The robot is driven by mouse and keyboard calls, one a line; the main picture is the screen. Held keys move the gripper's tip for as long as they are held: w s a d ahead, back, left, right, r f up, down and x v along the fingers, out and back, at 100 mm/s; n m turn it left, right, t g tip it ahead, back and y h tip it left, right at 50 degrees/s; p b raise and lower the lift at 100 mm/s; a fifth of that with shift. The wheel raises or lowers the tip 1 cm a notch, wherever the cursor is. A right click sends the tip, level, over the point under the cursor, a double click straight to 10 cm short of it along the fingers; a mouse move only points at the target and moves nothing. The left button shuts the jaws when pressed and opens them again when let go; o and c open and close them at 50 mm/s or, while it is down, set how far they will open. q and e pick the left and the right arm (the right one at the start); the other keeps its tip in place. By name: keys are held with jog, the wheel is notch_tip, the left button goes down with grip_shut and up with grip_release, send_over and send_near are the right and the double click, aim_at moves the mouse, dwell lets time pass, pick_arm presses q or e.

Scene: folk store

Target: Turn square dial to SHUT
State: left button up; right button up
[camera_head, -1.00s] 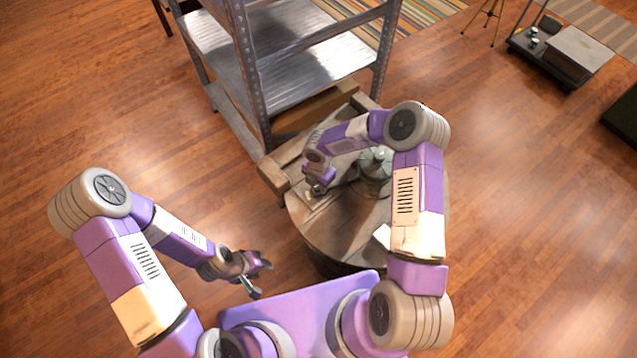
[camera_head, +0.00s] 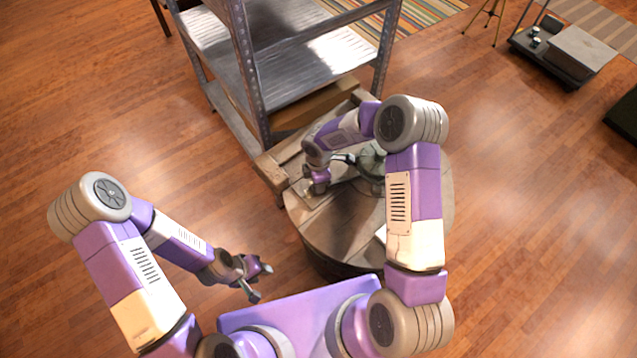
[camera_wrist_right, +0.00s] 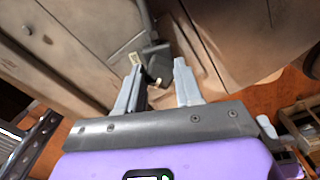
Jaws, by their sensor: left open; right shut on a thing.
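The square dial (camera_wrist_right: 158,68) shows as a small dark grey block between the fingertips of my right gripper (camera_wrist_right: 159,74) in the right wrist view. A small cream label (camera_wrist_right: 137,59) lies just left of it; I cannot read it, nor tell the dial's setting. In the head view my right gripper (camera_head: 309,195) is low over the left part of the round wooden table, and the dial is hidden there. My right gripper is shut on the dial. My left gripper (camera_head: 258,283) is open and empty, left of the table and above the floor.
The round wooden table (camera_head: 325,235) bears a grey-green metal fitting (camera_head: 371,165), partly hidden by my right arm, and a white sheet at its front. A metal shelf rack (camera_head: 320,75) stands close behind. A low dark trolley (camera_head: 545,62) is far right. Floor at left is clear.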

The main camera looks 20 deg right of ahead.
jog(key=m+b, duration=0.2)
jog(key=m, duration=0.3)
jog(key=shift+m, duration=0.3)
jog(key=m+b, duration=0.1)
jog(key=m, duration=0.3)
jog(key=shift+m+b, duration=0.3)
jog(key=shift+b, duration=0.1)
jog(key=o, duration=1)
jog(key=shift+o, duration=0.2)
jog(key=shift+r+p, duration=0.9)
jog(key=shift+r, duration=2.9)
